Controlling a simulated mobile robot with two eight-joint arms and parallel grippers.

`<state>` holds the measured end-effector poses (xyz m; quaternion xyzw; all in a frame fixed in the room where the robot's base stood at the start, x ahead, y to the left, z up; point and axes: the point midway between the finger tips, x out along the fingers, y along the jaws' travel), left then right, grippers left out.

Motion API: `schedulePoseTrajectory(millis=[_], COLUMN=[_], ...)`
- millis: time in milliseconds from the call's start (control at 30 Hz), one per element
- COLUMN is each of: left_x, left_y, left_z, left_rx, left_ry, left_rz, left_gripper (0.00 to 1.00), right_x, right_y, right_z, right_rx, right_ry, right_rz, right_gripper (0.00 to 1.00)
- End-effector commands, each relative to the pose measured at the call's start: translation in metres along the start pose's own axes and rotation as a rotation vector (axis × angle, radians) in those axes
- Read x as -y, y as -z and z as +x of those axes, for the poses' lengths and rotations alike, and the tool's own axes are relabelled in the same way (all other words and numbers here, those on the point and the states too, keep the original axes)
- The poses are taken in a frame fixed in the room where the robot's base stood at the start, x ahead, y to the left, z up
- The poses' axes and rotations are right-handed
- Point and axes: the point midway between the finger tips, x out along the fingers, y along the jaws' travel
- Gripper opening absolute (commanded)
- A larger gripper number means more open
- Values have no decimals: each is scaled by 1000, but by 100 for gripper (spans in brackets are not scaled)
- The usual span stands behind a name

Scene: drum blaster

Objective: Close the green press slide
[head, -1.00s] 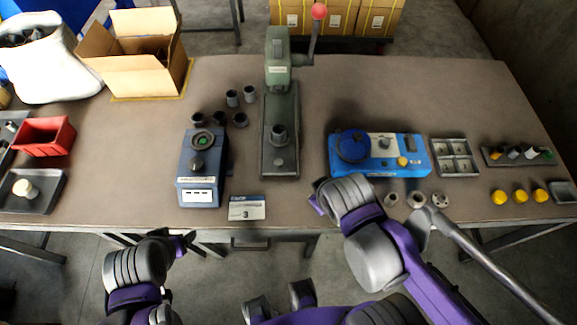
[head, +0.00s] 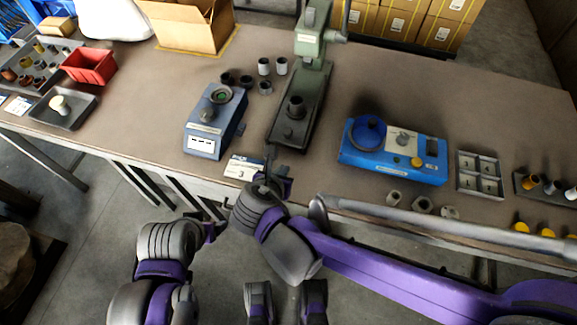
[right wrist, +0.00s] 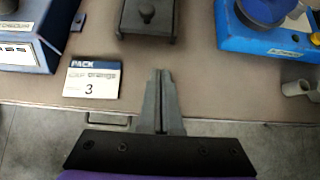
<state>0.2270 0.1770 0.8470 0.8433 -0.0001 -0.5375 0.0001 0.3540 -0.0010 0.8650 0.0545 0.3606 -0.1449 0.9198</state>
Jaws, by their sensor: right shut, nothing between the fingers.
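The green press (head: 312,45) stands at the back middle of the table, its long dark slide or base (head: 310,88) reaching toward the front edge. A dark grey cup (head: 296,106) stands on it, with a small knob nearer the front end. The front end (right wrist: 130,24) and knob (right wrist: 147,11) also show in the right wrist view. My right gripper (head: 269,158) is just short of the press's front end, apart from it. In the right wrist view its fingers (right wrist: 160,75) are together and empty. My left gripper (head: 216,230) hangs before the table; its jaws are unclear.
A blue-grey device (head: 212,124) stands left of the press, a bright blue device (head: 390,152) right of it. A label card (head: 244,167) lies near the front edge. Several small cups (head: 264,66) stand beside the press. The table between press and blue device is clear.

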Motion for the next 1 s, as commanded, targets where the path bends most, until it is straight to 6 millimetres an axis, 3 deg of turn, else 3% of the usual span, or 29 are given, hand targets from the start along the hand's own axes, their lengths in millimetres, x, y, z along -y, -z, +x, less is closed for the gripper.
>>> schedulePoseTrajectory(millis=[400, 633, 1000], left_x=[0, 0, 0], left_y=[-7, -6, -6], left_z=[12, 10, 10], left_rx=[4, 4, 4], left_ry=[0, 0, 0], left_rz=[0, 0, 0], left_gripper=[73, 73, 73], right_x=[1, 1, 1], right_y=[-3, -23, -27], right_z=[87, 106, 110], right_rx=[-1, -1, -1], right_ry=[3, 1, 0], right_rz=[7, 5, 5], right_gripper=[0, 0, 0])
